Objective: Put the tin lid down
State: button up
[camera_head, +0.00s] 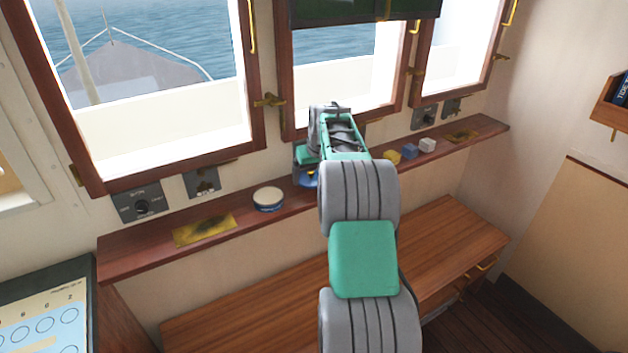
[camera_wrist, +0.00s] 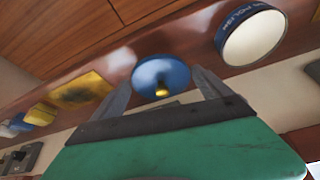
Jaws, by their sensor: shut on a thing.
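The tin lid (camera_wrist: 165,70) is a blue round disc with a small brass-coloured knob in its middle. In the wrist view it sits between the two fingers of my gripper (camera_wrist: 162,84), which is shut on it. In the head view part of the lid (camera_head: 311,181) shows at the shelf, left of my arm, and my wrist hides the rest. It is at or just over the shelf; I cannot tell whether it touches. The open round tin (camera_head: 268,199), pale on top with a dark blue side, stands on the shelf left of the lid. Its lettering shows in the wrist view (camera_wrist: 250,38).
The narrow wooden shelf (camera_head: 135,245) runs under the windows. Right of my arm are a yellow thing (camera_head: 393,157), a blue block (camera_head: 409,151) and a white block (camera_head: 428,145). A wooden bench (camera_head: 450,240) is below.

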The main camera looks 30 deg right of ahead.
aim_at(313, 181)
jog(key=shift+f, duration=1.85)
jog(key=o, duration=1.1)
jog(key=shift+p, duration=0.3)
jog(key=shift+w, duration=0.1)
